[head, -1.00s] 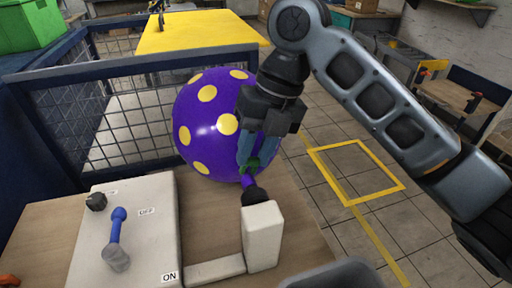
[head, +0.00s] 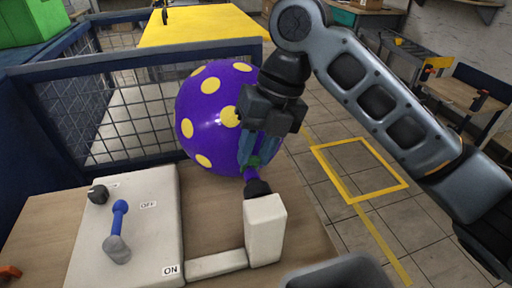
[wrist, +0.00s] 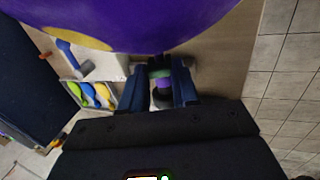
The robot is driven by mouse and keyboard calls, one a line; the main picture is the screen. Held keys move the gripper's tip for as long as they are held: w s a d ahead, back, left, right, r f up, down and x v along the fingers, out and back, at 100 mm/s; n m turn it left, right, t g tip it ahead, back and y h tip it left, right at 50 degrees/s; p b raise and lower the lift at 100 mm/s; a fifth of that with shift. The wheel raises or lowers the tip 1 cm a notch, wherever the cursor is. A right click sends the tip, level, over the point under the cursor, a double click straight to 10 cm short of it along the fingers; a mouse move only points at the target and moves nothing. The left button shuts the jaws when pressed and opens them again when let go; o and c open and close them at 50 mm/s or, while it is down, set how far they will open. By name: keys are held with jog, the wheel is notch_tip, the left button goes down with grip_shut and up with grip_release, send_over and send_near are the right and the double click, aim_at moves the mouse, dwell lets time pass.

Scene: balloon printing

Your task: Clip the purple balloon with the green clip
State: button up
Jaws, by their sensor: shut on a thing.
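The purple balloon (head: 208,118) with yellow dots is inflated. Its neck (head: 250,174) sits on the black nozzle of the white pump post (head: 265,230). In the wrist view the balloon (wrist: 140,20) fills the top. My gripper (head: 255,160) is at the balloon's neck, just above the nozzle. Its blue fingers are shut on the green clip (head: 254,161), which is at the neck. The clip also shows between the fingers in the wrist view (wrist: 160,72). The fingers partly hide the clip, so I cannot tell whether it is closed around the neck.
A white panel (head: 150,250) with a blue lever (head: 119,220), a black knob (head: 98,194) and ON and OFF labels lies left of the post. A blue-framed mesh fence (head: 110,120) stands behind. A grey bin (head: 340,274) is at the front. The floor at right is open.

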jog(key=shift+a+f+b, duration=0.1)
jog(key=shift+f+b, duration=0.25)
jog(key=shift+f, duration=0.05)
dwell(0.5)
jog(key=o, duration=0.9)
jog(key=shift+o, duration=0.2)
jog(key=shift+r, duration=0.15)
jog(key=p+v, duration=0.5)
jog(key=v, duration=0.3)
jog(key=shift+r, duration=0.35)
jog(key=shift+s, duration=0.1)
